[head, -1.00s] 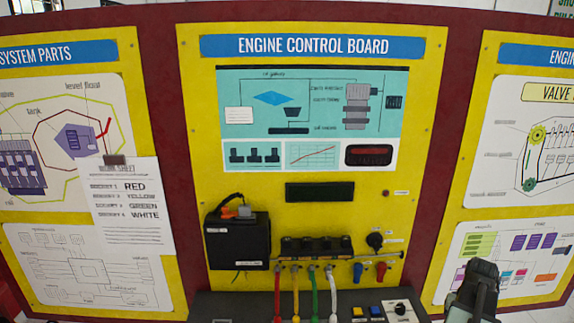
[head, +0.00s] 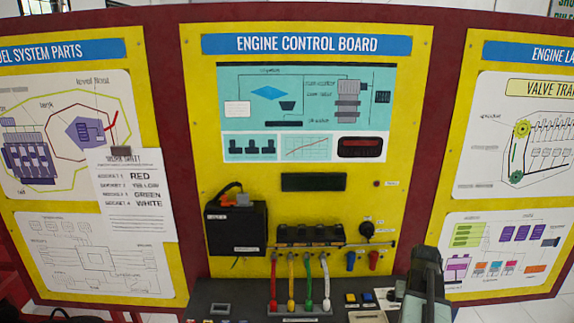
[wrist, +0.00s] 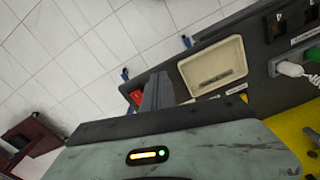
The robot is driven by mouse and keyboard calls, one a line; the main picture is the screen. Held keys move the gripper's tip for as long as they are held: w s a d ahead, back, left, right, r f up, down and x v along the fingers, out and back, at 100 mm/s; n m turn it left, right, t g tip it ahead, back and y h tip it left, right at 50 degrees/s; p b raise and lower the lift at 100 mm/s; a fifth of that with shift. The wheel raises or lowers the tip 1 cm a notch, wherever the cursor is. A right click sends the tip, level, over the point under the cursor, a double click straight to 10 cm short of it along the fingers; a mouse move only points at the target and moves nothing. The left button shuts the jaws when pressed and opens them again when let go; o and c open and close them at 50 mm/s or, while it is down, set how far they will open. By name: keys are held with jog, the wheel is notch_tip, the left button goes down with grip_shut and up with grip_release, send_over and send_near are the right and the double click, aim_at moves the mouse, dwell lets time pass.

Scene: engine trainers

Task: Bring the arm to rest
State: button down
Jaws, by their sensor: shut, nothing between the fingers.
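My gripper (wrist: 156,92) shows in the wrist view as dark fingers, close together and empty, beyond a grey-green housing with a small lit indicator. They point over the tiled floor and the edge of the dark console, beside a beige tray. In the head view my dark arm stands at the lower right, in front of the console (head: 215,290) and right of its buttons. My fingertips cannot be made out there. The engine control board (head: 370,210) stands upright behind.
Red (head: 273,285), yellow (head: 291,280), green (head: 309,280) and white (head: 325,285) leads run from the board down to the console. A black box (head: 235,235) hangs left of them. The beige tray (wrist: 213,65) is near my fingers. Open floor (wrist: 90,50) lies left.

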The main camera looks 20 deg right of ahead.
jog(key=w+a, duration=0.1)
jog(key=a, duration=0.1)
jog(key=w+a+n, duration=0.1)
jog(key=w+a, duration=0.1)
jog(key=a, duration=0.1)
jog(key=w+a+n, duration=0.1)
jog(key=w+a, duration=0.1)
jog(key=a, duration=0.1)
jog(key=shift+w+f, duration=0.2)
jog(key=shift+f, duration=0.1)
jog(key=w+a+n, duration=0.1)
jog(key=a, duration=0.3)
jog(key=w+a+b, duration=0.1)
jog(key=w+a, duration=0.1)
jog(key=a, duration=0.2)
jog(key=w+a+f+n, duration=0.1)
jog(key=w+a, duration=0.1)
jog(key=a, duration=0.3)
jog(key=shift+w+n, duration=0.15)
jog(key=shift+n, duration=0.15)
jog(key=a, duration=0.4)
jog(key=w+a+n, duration=0.1)
jog(key=a, duration=0.4)
jog(key=a+n+b, duration=0.1)
jog(key=a, duration=0.3)
jog(key=shift+w+a+f, duration=0.15)
jog(key=shift+f, duration=0.15)
jog(key=s+a, duration=0.2)
jog(key=a, duration=0.4)
jog(key=shift+a, duration=0.15)
